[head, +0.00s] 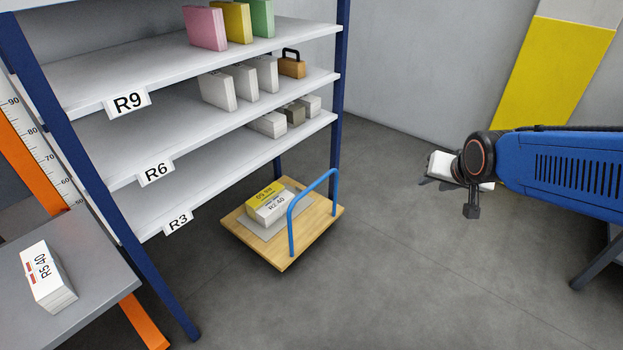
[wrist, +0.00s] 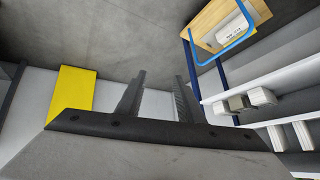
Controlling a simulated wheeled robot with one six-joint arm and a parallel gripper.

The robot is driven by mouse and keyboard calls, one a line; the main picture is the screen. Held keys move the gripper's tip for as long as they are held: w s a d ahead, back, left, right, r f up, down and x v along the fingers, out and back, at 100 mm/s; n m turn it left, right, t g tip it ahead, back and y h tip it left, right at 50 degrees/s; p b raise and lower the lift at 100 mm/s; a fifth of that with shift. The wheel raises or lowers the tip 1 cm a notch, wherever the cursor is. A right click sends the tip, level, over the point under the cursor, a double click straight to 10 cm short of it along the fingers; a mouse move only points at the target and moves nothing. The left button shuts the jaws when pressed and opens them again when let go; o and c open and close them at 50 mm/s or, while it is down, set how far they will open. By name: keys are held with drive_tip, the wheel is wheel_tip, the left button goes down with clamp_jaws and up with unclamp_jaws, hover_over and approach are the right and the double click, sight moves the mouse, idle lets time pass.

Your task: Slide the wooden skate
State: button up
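The wooden skate (head: 285,254) is a flat, light wood platform on the floor beside the shelf rack. A blue hoop handle (head: 291,222) rises at its right side. A yellow-marked bundle (head: 262,194) and a white bundle (head: 272,209) lie on a grey sheet on it. In the wrist view the skate (wrist: 207,18) shows at the top right, with its blue handle (wrist: 232,48). My gripper (wrist: 160,76) is open, with nothing between its fingers. In the head view my gripper (head: 430,182) is in the air, well to the right of the skate and apart from it.
The shelf rack (head: 85,70) with blue posts stands at left, holding bundles and coloured folders. The grey floor (head: 400,270) between skate and arm is clear.

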drive_tip(key=w+a+f+m+t+y, duration=0.1)
drive_tip(key=w+a+f+t, duration=0.15)
drive_tip(key=w, duration=0.55)
drive_tip(key=w+a+f+m+t+y, duration=0.1)
drive_tip(key=w+a+f, duration=0.3)
drive_tip(key=w, duration=0.4)
drive_tip(key=w+a+f+m+t+y, duration=0.3)
drive_tip(key=w+a+f, duration=0.7)
drive_tip(key=w+f, duration=0.1)
drive_tip(key=s+a+f+m+t+y, duration=0.1)
drive_tip(key=s+a+f+m+y, duration=0.25)
drive_tip(key=f, duration=0.45)
drive_tip(key=s+a+f+m+t+y, duration=0.2)
drive_tip(key=a+f, duration=0.2)
drive_tip(key=f, duration=0.4)
drive_tip(key=x, duration=1.7)
drive_tip(key=shift+w, duration=0.3)
drive_tip(key=shift+f+n, duration=0.15)
drive_tip(key=shift+n, duration=0.1)
drive_tip(key=shift+c, duration=0.7)
